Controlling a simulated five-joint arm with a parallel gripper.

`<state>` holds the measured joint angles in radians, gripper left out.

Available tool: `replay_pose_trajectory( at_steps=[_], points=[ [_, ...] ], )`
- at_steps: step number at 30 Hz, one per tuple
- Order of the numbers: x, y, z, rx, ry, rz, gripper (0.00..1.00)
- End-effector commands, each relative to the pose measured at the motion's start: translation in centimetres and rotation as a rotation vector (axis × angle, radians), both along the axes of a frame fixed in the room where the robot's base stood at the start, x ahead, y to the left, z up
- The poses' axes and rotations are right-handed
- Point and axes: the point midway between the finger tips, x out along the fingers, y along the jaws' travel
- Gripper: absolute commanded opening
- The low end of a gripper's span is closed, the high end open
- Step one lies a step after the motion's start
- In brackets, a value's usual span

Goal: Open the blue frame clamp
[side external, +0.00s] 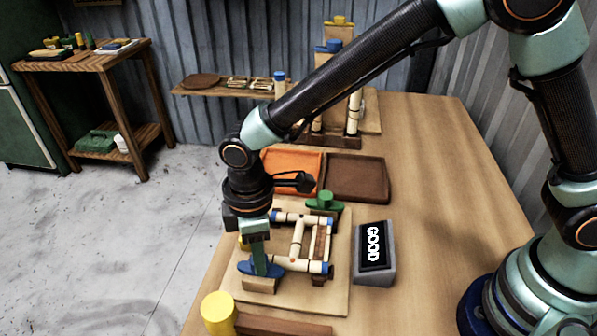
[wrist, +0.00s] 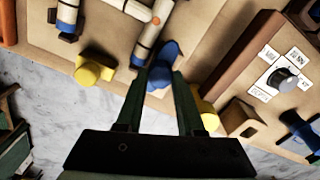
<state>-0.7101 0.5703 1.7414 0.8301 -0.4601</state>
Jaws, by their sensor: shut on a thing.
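The blue frame clamp (side external: 246,267) sits on a wooden block at the near left edge of the jig board (side external: 334,295). My gripper (side external: 261,268) reaches down onto it from above. In the wrist view the clamp's blue handle (wrist: 166,52) lies between the fingertips of my gripper (wrist: 161,78), which is shut on it. The pale rattan frame (side external: 298,241), with blue end pieces, lies on the board to the right of the clamp. A green clamp (side external: 324,200) stands at the board's far side. The clamp's lower part is partly hidden by my fingers.
A grey block with a GOOD display (side external: 374,246) stands right of the board. Orange (side external: 293,162) and brown (side external: 357,178) trays lie behind it. A yellow cylinder (side external: 218,311) stands near the front. Yellow pieces (wrist: 91,71) flank the clamp. The table's right side is clear.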

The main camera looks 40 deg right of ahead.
Motion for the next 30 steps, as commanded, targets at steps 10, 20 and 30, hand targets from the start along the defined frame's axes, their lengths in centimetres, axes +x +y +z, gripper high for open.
replay_pose_trajectory(
  at_steps=[10, 20, 30],
  points=[
    [0.03, 0.02, 0.20, 0.001, 0.000, 0.026, 0.00],
    [0.03, 0.03, 0.17, 0.001, 0.000, 0.025, 0.67],
    [0.03, 0.03, 0.37, 0.001, -0.001, 0.024, 0.67]
  ],
)
